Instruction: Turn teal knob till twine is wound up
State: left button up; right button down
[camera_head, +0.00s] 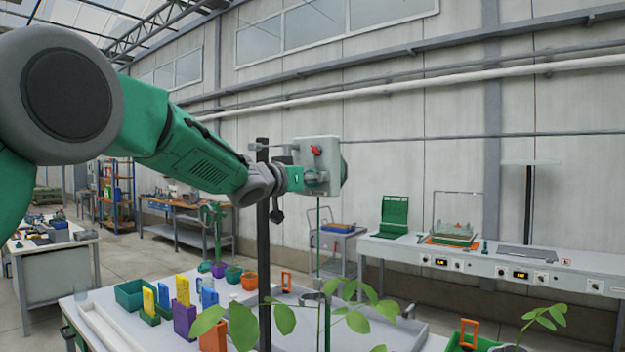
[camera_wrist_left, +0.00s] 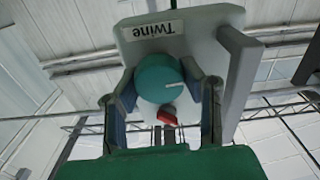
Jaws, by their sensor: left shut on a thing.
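A pale box (camera_head: 328,155) is mounted by the dark post, and its label in the wrist view (camera_wrist_left: 150,31) reads "Twine" upside down. The round teal knob (camera_wrist_left: 160,78) on its face carries a white mark that points right in the wrist view. My left gripper (camera_head: 314,180) is shut on the knob, with one finger on either side of it; it also shows in the left wrist view (camera_wrist_left: 163,88). In the head view the gripper mostly hides the knob. A thin green line, probably the twine (camera_head: 318,235), runs down below the box. My right gripper is out of view.
A red lever (camera_head: 316,150) sits on the box close to my gripper. The dark post (camera_head: 264,230) stands just left of it. Leafy plants (camera_head: 285,319) and several small coloured bins (camera_head: 184,318) are on the bench below. A long bench (camera_head: 470,262) runs along the wall.

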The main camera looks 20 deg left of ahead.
pick_arm(q)
jog(key=m, duration=0.4)
jog(key=shift+d, duration=0.1)
jog(key=m, duration=0.5)
jog(key=shift+d+f+b, duration=0.1)
jog(key=shift+f+b, duration=0.05)
jog(key=shift+b, duration=0.15)
jog(key=m+b, duration=0.1)
jog(key=m, duration=0.3)
jog(key=shift+s+f+b, duration=0.1)
jog(key=shift+f+b, duration=0.05)
jog(key=shift+b, duration=0.15)
jog(key=m+b, duration=0.2)
jog(key=m, duration=0.3)
jog(key=shift+d+f, duration=0.1)
jog(key=shift+m, duration=0.5)
jog(key=o, duration=1.2)
jog(key=shift+c, duration=0.2)
